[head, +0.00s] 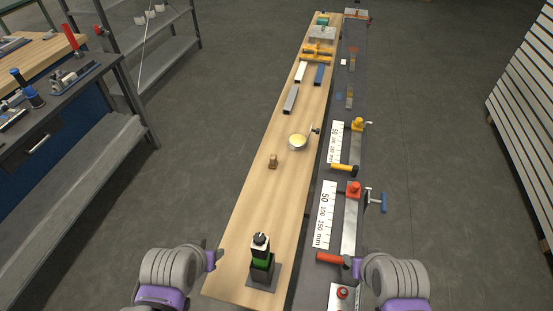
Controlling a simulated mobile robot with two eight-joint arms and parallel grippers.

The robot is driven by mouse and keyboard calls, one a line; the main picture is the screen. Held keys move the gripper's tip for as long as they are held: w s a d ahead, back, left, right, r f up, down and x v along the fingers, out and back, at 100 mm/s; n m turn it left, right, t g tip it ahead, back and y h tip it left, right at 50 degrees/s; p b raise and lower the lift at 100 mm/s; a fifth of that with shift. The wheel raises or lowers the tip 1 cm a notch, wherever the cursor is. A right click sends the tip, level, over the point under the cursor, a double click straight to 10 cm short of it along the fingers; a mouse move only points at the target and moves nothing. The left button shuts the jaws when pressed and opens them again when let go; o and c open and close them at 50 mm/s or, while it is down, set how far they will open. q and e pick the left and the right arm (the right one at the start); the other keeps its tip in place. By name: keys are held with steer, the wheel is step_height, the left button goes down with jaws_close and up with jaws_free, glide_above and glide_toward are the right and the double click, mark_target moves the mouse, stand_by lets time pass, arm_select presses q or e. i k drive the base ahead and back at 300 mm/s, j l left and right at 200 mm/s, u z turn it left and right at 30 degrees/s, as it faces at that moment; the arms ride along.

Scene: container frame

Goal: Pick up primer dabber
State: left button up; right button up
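A dark bottle-like item (261,246) with a black top, a white band and a green band stands upright at the near end of the wooden board. It looks like the primer dabber, but I cannot read a label. It sits in a dark holder (263,275) with a flat base plate. My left gripper (215,255) is to the left of it, beside the board's edge and apart from it. My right gripper (350,266) is to the right, over the dark rail. No item shows in either gripper. The finger gaps are too small to judge.
The long wooden board (240,220) carries a small brown block (272,161), a round yellow-topped dish (298,141) and metal bars farther back. The dark rail on the right holds an orange clamp (353,190), a yellow clamp (358,125) and white rulers (325,213). Shelving stands left.

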mark_target(273, 164)
steer(key=j+z, duration=2.35)
steer(key=k+j+z, duration=0.15)
steer(key=j+z, duration=0.2)
steer(key=z, duration=0.15)
steer(key=j+z, duration=0.2)
steer(key=j, duration=0.15)
steer(key=k+j+z, duration=0.15)
steer(key=j, duration=0.2)
